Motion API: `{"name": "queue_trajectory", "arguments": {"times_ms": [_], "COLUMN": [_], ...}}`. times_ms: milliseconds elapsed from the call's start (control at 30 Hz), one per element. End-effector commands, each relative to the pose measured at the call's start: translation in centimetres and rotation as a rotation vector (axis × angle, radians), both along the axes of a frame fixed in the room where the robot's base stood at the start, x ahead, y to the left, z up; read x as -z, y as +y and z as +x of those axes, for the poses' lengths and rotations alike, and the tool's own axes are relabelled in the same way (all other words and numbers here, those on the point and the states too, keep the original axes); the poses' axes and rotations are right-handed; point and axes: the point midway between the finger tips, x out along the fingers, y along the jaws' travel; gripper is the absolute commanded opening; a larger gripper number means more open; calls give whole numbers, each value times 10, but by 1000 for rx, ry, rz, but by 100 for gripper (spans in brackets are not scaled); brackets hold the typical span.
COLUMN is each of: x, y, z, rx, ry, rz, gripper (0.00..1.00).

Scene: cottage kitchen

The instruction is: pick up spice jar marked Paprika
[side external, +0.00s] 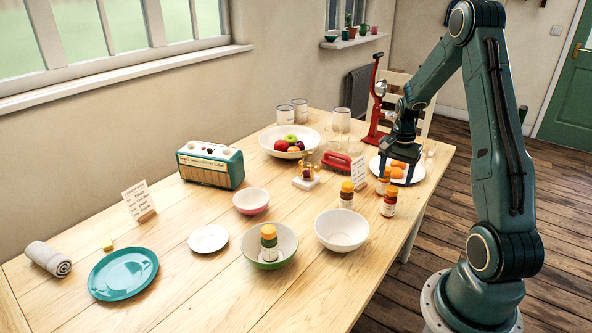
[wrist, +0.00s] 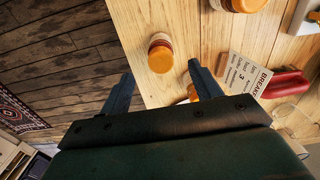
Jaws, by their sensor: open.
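Several spice jars with orange lids stand in the side external view: one jar (side external: 347,195) by the card, one jar (side external: 389,204) near the table's right edge, one jar (side external: 383,181) behind it, and one jar (side external: 269,243) inside a green-rimmed bowl. Their labels are too small to read, so I cannot tell which is Paprika. My gripper (side external: 396,175) points down above the back right of the table, open, with nothing seen between its fingers. In the wrist view, an orange-lidded jar (wrist: 160,53) stands just beyond my gripper's fingertips (wrist: 161,76). Another jar (wrist: 239,4) is cut by the top edge.
A white plate (side external: 417,173) with orange fruit lies under my gripper. A white bowl (side external: 342,230), a red-handled object (side external: 337,160), a printed card (side external: 359,172) and a red stand (side external: 376,105) are nearby. The table's right edge is close.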

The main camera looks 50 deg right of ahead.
Motion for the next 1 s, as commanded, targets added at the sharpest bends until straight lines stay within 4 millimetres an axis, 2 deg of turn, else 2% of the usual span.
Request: {"name": "queue_trajectory", "arguments": {"times_ms": [33,200,667,1000], "x": [9,26,39,73], "y": [1,0,0,0], "z": [-1,0,0,0], "rx": [0,0,0,0], "ry": [3,1,1,1], "rz": [4,1,1,2], "gripper": [63,63,63,63]}}
